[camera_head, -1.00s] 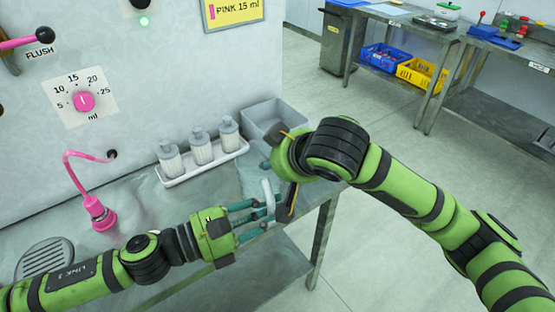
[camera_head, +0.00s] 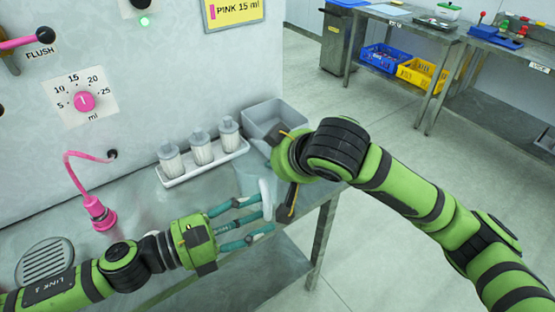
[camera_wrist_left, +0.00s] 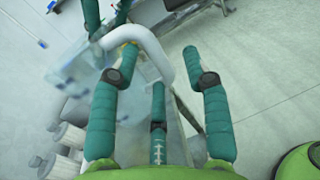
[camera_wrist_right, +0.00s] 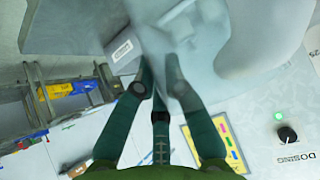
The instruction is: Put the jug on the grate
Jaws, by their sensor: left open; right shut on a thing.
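The jug is translucent with a thick white handle (camera_head: 266,196). In the head view it hangs near the table's right edge, partly hidden by my right arm. My right gripper (camera_wrist_right: 160,75) is shut on the jug, whose pale body (camera_wrist_right: 225,50) fills the top of the right wrist view. My left gripper (camera_head: 263,218) is open, its fingers spread close to the handle. In the left wrist view the handle (camera_wrist_left: 148,45) lies beyond and partly between the fingers; I cannot tell whether they touch. The round slotted grate (camera_head: 45,260) is at lower left, bare, partly behind my left arm.
A pink nozzle (camera_head: 99,215) on a hose hangs right of the grate. A white tray (camera_head: 205,170) with 3 bottles stands by the machine wall. A grey bin (camera_head: 275,117) is at the table's back right corner. The metal table between nozzle and jug is clear.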

